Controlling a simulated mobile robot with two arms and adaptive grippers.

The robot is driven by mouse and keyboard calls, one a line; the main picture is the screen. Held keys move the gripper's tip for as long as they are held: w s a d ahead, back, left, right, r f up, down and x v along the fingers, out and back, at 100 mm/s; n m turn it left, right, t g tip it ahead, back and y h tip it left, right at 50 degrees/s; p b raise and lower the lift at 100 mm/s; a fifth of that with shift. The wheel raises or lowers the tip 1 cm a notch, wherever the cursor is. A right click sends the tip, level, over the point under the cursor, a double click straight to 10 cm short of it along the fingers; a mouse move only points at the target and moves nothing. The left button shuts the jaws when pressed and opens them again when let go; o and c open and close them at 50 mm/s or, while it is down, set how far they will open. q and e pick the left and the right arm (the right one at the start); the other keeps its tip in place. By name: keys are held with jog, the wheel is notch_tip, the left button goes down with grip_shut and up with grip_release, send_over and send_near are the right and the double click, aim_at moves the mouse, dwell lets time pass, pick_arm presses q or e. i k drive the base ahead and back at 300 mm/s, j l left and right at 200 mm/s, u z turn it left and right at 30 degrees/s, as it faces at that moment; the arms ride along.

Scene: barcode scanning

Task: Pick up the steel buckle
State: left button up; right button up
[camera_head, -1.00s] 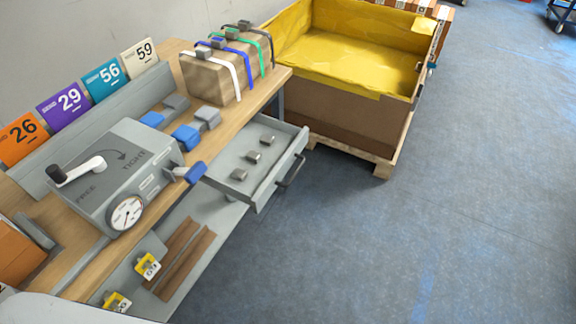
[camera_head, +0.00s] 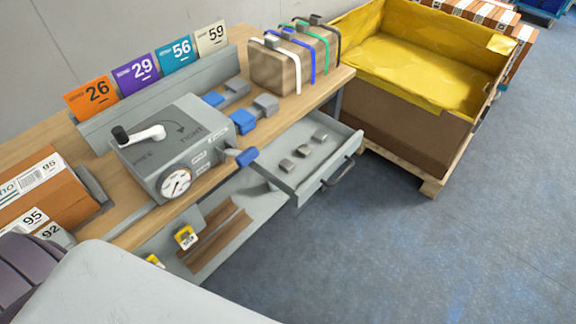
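Several small grey metal pieces lie in the open drawer (camera_head: 335,173) under the right part of the workbench. They look like steel buckles. One buckle (camera_head: 287,164) is nearest the front left of the drawer, another (camera_head: 303,151) is in the middle, and one more (camera_head: 319,137) is toward the back right. They lie apart from each other.
The wooden workbench (camera_head: 140,235) carries a grey tensioner box with crank and dial (camera_head: 170,150), blue-handled tools and a strapped carton (camera_head: 280,72). A yellow-lined crate (camera_head: 410,115) stands at the right. The floor (camera_head: 390,260) in front is clear.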

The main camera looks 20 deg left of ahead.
aim_at(286, 164)
jog(key=i+l+u, duration=0.15)
jog(key=u, duration=1.05)
jog(key=i+l+u, duration=0.15)
jog(key=l+u, duration=0.25)
jog(key=l, duration=0.45)
jog(key=l+u, duration=0.4)
jog(key=l, duration=0.4)
jog(key=k+l+u, duration=0.1)
jog(key=l+u, duration=0.35)
jog(key=l, duration=0.4)
